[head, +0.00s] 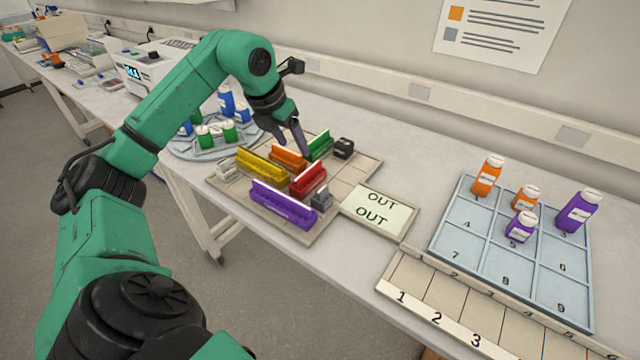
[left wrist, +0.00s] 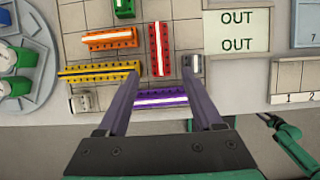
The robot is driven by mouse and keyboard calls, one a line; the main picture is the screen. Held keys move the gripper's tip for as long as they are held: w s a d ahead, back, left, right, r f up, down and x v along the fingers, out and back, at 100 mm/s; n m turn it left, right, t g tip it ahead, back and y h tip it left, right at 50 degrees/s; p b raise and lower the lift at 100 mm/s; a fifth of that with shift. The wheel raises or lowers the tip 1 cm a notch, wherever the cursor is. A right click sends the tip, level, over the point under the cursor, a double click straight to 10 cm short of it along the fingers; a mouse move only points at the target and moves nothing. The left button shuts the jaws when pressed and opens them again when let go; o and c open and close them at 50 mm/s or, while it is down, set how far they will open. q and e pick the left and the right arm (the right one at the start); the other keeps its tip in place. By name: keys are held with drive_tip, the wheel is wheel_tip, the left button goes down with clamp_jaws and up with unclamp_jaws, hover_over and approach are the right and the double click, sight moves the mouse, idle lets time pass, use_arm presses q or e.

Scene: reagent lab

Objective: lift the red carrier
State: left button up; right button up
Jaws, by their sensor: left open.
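The red carrier (head: 308,181) is a long, narrow block with a pale strip on top, standing on the beige gridded board (head: 364,172). In the left wrist view the red carrier (left wrist: 152,45) lies upright in the picture, ahead of my left gripper. My left gripper (head: 291,146) is open and empty, above the board. In the left wrist view its fingertips (left wrist: 160,74) lie on either side of the carrier's near end; their height above it is unclear. Part of a green arm with a dark end, apparently my right gripper (left wrist: 266,118), shows small at the lower right.
Orange (head: 288,157), yellow (head: 263,165), green (head: 320,146) and purple (head: 283,204) carriers stand close around the red one. A grey block (head: 321,200) is beside it, a black one (head: 344,148) behind. The OUT card (head: 378,209) is right; a round tray with bottles is left.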

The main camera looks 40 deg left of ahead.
sight(306, 171)
use_arm(q)
drive_tip(key=x, duration=0.3)
drive_tip(key=shift+d+f, duration=0.1)
drive_tip(key=shift+f, duration=0.25)
drive_tip(key=p+x, duration=0.4)
drive_tip(key=x, duration=0.6)
drive_tip(key=shift+w+f, duration=0.2)
drive_tip(key=shift+f, duration=0.1)
drive_tip(key=shift+w+f, duration=0.1)
drive_tip(key=shift+f, duration=0.3)
drive_tip(key=shift+r, duration=0.1)
clamp_jaws()
use_arm(e)
drive_tip(key=r, duration=0.1)
drive_tip(key=s+r, duration=0.1)
drive_tip(key=r, duration=0.1)
drive_tip(key=shift+s+d+r, duration=0.15)
drive_tip(key=shift+s+d, duration=0.15)
drive_tip(key=shift+d, duration=0.05)
